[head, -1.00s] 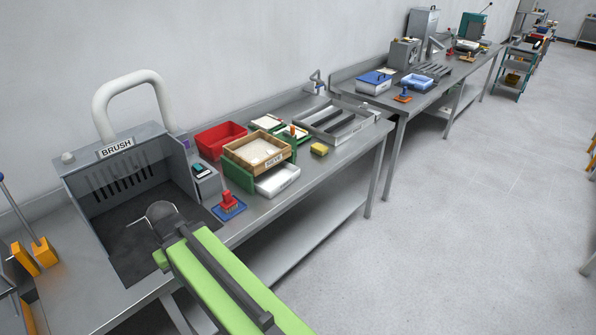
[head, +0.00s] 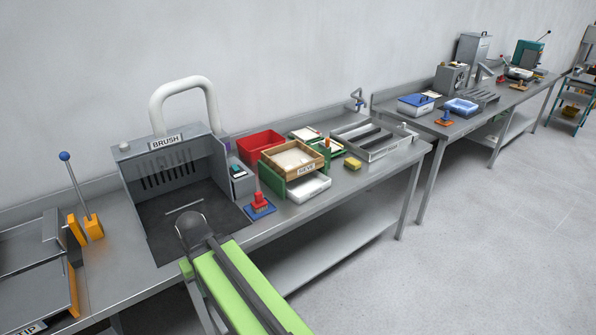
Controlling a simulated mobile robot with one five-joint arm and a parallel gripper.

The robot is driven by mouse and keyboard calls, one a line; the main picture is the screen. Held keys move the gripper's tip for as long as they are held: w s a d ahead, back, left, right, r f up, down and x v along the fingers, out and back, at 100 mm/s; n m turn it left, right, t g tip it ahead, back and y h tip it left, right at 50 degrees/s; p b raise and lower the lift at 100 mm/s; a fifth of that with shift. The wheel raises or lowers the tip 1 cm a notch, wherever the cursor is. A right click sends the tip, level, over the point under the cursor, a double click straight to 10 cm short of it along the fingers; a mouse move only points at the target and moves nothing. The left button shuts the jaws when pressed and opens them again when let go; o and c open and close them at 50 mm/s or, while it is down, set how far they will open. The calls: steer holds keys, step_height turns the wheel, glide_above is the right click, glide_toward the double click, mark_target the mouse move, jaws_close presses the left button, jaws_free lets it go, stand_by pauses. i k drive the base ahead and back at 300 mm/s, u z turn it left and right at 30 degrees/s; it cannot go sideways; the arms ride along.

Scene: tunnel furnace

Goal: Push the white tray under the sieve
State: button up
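The sieve (head: 297,160) is a wooden-framed box with pale contents, raised on a green stand (head: 272,180) on the steel bench. The white tray (head: 309,188) lies low at the stand's front, partly under the sieve, with its front part sticking out towards the bench edge. My green arm reaches up from the bottom of the head view. Its dark end (head: 192,228) is over the front of the brush booth, left of the sieve and apart from the tray.
A red stamp on a blue base (head: 259,205) stands between my arm and the white tray. A red bin (head: 260,144) is behind the sieve; a yellow sponge (head: 352,163) and a metal rack (head: 372,140) are to the right. The brush booth (head: 170,170) is at left.

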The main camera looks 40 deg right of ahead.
mark_target(299, 190)
steer(key=i, duration=1.4)
steer(key=z, duration=0.05)
